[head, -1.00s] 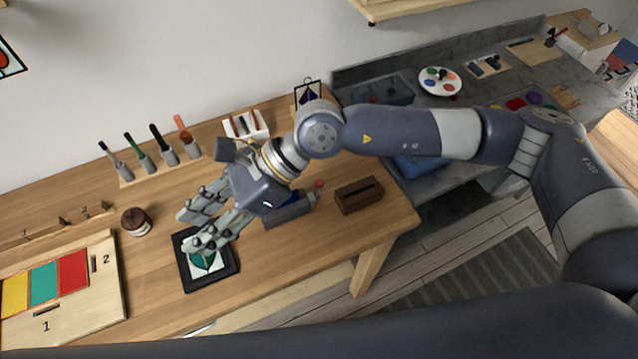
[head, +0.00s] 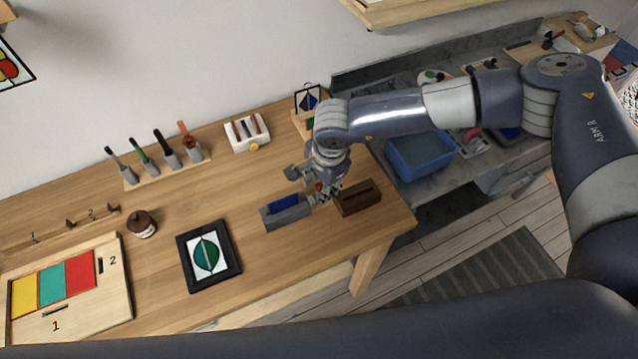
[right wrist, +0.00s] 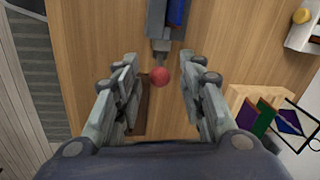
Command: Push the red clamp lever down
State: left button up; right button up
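The red clamp lever's round knob (head: 319,187) sits at the right end of a grey clamp block (head: 285,217) that holds a blue piece (head: 284,204). In the right wrist view, the red knob (right wrist: 159,76) lies between my open fingers, on a short grey stem from the clamp. My right gripper (head: 320,192) is above and around the knob in the head view. It is open and empty, its fingers apart on either side in the right wrist view (right wrist: 158,95). I cannot tell whether anything touches the knob. My left gripper is not in view.
A brown slotted wooden block (head: 358,198) stands close to the right of the clamp. A black-framed picture (head: 236,268) lies to the left. A tool rack (head: 134,183) and a white holder (head: 236,142) stand farther back. Bare tabletop lies between the frame and the clamp.

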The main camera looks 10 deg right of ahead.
aim_at(318, 193)
jog(key=shift+w+a+f, duration=0.1)
jog(key=shift+f, duration=0.55)
jog(key=shift+w+a+f, duration=0.1)
jog(key=shift+f, duration=0.55)
grip_shut()
